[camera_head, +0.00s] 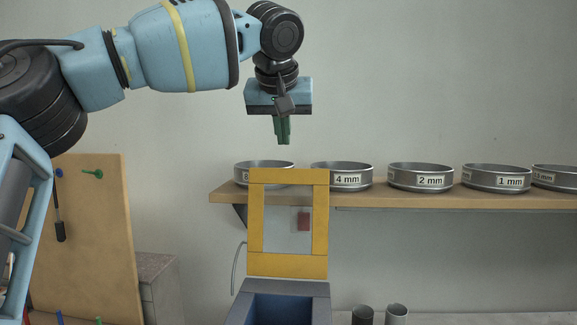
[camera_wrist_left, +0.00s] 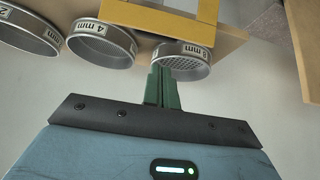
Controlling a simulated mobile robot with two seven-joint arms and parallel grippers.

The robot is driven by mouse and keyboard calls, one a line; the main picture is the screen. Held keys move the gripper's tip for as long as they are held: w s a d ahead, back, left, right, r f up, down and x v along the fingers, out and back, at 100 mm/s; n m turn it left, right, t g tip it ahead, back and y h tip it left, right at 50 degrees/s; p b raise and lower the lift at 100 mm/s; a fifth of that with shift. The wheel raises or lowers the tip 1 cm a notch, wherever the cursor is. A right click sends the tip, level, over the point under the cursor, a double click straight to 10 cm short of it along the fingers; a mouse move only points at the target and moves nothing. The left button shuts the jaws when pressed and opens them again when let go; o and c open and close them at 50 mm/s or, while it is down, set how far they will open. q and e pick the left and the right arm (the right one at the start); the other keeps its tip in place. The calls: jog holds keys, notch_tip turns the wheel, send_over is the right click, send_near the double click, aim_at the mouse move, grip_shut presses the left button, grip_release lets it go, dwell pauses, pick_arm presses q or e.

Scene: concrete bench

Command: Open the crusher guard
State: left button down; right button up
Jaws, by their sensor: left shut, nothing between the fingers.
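The crusher guard (camera_head: 288,265) is a yellow frame with a clear window, and it stands upright above the blue-grey crusher body (camera_head: 325,300). A part of the yellow frame (camera_wrist_left: 150,17) also shows at the top of the left wrist view. My left gripper (camera_head: 284,140) is above the guard's top edge, apart from it. Its green fingers are shut with nothing between them; they also show in the left wrist view (camera_wrist_left: 162,70). My right gripper is not in view.
A wooden shelf (camera_head: 400,200) behind the guard carries several round metal sieves, among them the 4 mm sieve (camera_head: 342,179) and the 2 mm sieve (camera_head: 420,180). A tool board (camera_head: 90,240) stands at the left. Two small cups (camera_head: 396,314) stand right of the crusher.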

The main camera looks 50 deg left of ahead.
pick_arm(q)
jog(key=x, duration=0.9)
jog(key=shift+w+a+f, duration=0.1)
jog(key=shift+f, duration=0.15)
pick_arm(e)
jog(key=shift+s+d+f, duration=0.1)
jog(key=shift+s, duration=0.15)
